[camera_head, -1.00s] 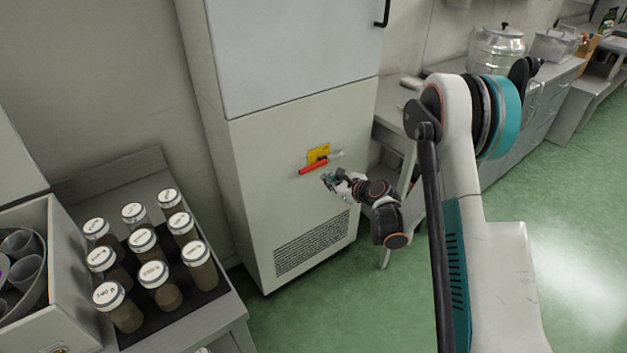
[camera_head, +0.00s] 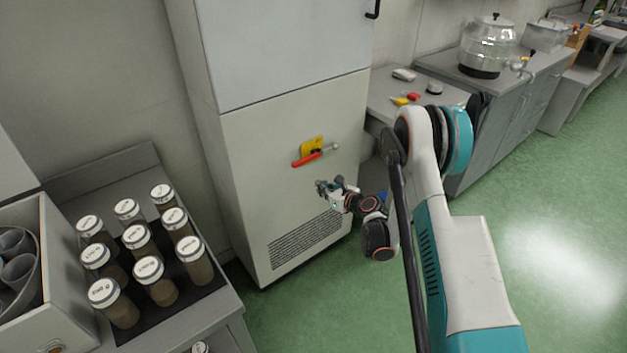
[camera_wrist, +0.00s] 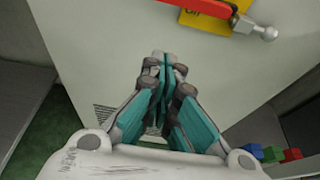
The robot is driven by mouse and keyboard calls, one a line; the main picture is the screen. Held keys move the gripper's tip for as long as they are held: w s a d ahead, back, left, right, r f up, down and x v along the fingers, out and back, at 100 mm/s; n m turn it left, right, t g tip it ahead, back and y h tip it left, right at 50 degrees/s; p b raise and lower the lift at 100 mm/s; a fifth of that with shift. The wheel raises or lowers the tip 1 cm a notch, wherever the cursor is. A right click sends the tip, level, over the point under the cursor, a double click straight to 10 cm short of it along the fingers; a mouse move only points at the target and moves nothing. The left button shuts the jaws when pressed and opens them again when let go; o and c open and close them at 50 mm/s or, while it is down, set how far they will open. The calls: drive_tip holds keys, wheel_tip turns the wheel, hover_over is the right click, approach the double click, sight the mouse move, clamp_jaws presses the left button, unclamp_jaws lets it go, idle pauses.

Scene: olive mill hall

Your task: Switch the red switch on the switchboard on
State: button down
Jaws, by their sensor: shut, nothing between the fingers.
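The red switch (camera_head: 306,159) is a red lever on a yellow plate (camera_head: 312,144), on the front of a tall pale cabinet (camera_head: 250,150). A metal rod with a rounded end sticks out at the lever's right. In the wrist view the red lever (camera_wrist: 205,6) crosses the top edge, cut off by the frame, over the yellow plate (camera_wrist: 192,19) with partly hidden lettering. My gripper (camera_head: 322,187) is below and slightly right of the lever, apart from it. In the wrist view my gripper (camera_wrist: 164,62) has its fingers together, with nothing between them.
A vent grille (camera_head: 305,240) is low on the cabinet. At the left, a bench (camera_head: 225,300) carries several lidded jars and an open box (camera_head: 60,270). A counter (camera_head: 450,95) with small coloured items stands right of the cabinet. Green floor (camera_head: 560,230) is open at the right.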

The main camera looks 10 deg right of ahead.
drive_tip(key=b+x, duration=0.3)
drive_tip(key=x, duration=0.7)
drive_tip(key=shift+s+d+r+b, duration=0.1)
drive_tip(key=shift+r+b, duration=0.25)
drive_tip(key=shift+r, duration=0.7)
drive_tip(key=shift+s+r+b, duration=0.15)
drive_tip(key=shift+r+b, duration=0.15)
drive_tip(key=shift+r, duration=0.75)
drive_tip(key=shift+w+r, duration=0.1)
drive_tip(key=shift+r+m, duration=0.15)
drive_tip(key=shift+m, duration=0.15)
